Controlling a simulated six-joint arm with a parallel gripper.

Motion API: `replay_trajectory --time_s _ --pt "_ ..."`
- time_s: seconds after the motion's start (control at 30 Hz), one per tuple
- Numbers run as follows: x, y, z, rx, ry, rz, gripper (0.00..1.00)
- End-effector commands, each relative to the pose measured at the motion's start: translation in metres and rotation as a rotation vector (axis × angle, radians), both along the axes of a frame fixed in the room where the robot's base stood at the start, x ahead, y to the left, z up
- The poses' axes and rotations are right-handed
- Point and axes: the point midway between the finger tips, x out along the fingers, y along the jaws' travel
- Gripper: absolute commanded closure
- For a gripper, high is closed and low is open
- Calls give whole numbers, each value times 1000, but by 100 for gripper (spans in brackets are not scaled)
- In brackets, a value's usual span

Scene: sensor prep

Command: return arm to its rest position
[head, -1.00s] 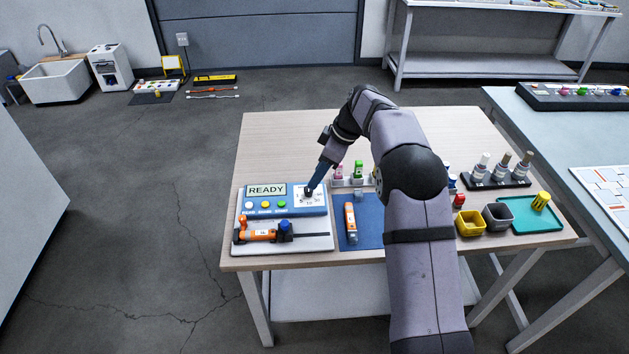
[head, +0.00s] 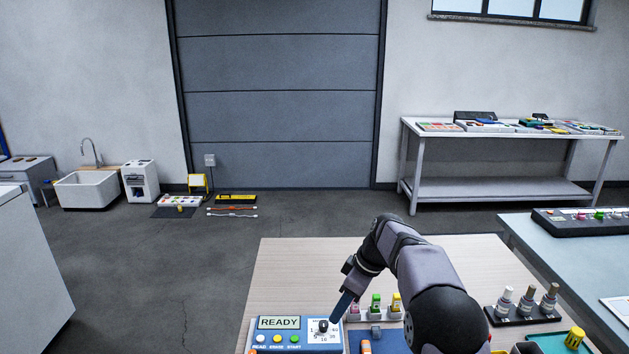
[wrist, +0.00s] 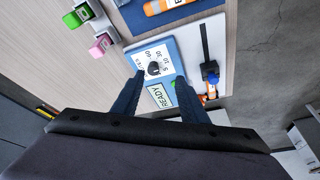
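My gripper (head: 334,318) is over the right part of the blue console (head: 297,349), near its black dial knob (head: 323,326). In the wrist view my gripper (wrist: 160,75) has its two fingers apart with nothing held between them. The knob (wrist: 153,68) shows just beyond the fingertips, on a white numbered dial face. The console's display reads READY (head: 279,323). In the head view the arm reaches in from the bottom right, over the wooden table (head: 300,270).
A black holder with bottles (head: 525,312) is farther right. An orange device (wrist: 168,6) lies on a blue mat beside the console. The table's far left is bare.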

Motion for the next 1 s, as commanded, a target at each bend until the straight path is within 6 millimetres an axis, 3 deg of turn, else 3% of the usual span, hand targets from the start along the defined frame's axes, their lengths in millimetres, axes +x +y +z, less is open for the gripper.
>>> replay_trajectory --time_s 0.17,0.43,0.8,1.0 --pt "-45 -13 24 -40 81 -185 60" --pt "-142 -36 43 -115 193 -520 60" --pt "-283 -62 47 -199 276 -911 60" --pt "-325 -69 42 -218 292 -1019 60"
